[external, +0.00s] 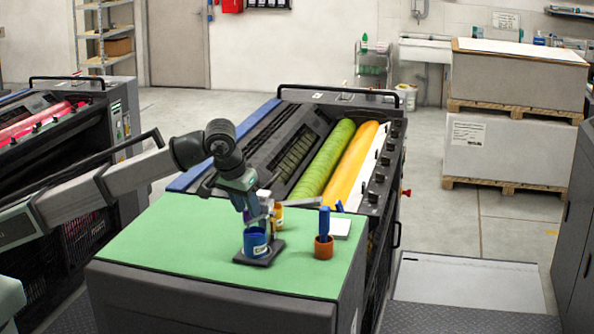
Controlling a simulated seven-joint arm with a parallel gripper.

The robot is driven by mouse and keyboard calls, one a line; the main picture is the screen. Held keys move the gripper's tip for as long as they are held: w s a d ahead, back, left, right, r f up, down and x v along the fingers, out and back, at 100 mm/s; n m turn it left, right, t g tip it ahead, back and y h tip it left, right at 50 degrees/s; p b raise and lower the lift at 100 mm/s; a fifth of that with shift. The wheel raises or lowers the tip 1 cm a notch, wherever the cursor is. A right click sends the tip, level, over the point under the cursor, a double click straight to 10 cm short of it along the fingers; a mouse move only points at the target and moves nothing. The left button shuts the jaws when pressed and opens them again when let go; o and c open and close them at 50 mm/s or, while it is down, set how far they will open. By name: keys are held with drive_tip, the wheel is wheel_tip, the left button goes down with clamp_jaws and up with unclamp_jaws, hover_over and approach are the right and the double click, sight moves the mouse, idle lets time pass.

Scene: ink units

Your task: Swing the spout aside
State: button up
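My gripper (252,213) points down just above a blue can (255,242) on the green-topped surface. A small purple piece shows at its fingertips, but the view is too small to tell whether the fingers are closed on it. The blue can has a pale label and stands on a dark square plate (270,256). A grey, flat, bar-like part (303,203) lies behind, at the press edge. I cannot make out clearly which part is the spout.
A yellow-orange can (277,214) stands just behind the gripper. To the right, a brown cup (324,248) holds an upright blue-handled tool (324,223), beside a white pad (341,228). The press with green and yellow rollers (338,160) lies behind. The green top (170,235) is clear at left.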

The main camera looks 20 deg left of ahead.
clamp_jaws()
idle(1.3)
